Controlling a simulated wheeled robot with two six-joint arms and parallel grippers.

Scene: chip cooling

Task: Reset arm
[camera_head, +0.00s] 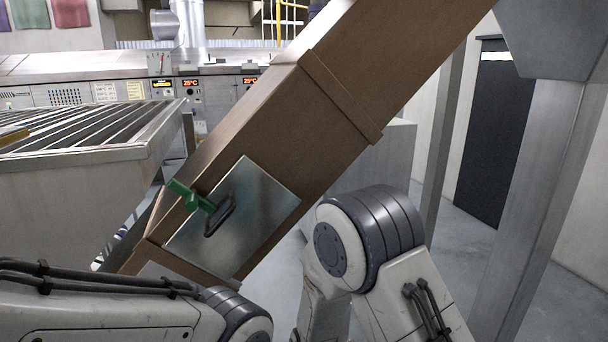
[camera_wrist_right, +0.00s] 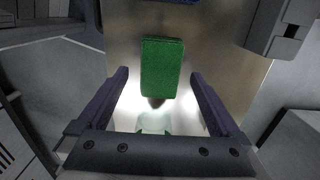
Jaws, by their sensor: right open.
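A brown sloping chute (camera_head: 300,110) crosses the head view from lower left to upper right. A metal plate (camera_head: 262,205) with a dark loop handle (camera_head: 220,216) is on its lower part. A green lever (camera_head: 190,196) sticks out beside that handle. In the right wrist view a green block (camera_wrist_right: 162,68), apparently the lever's grip, appears between the fingers of my right gripper (camera_wrist_right: 160,76). The fingers are open, with a gap on each side of the block. Their depth relative to it is unclear. The head view shows only arm links; my left gripper is out of view.
A grey slatted conveyor or table (camera_head: 75,170) stands at the left. Control panels (camera_head: 190,90) with lit displays line the back. A grey post (camera_head: 535,190) stands at the right, with open floor (camera_head: 565,295) near it.

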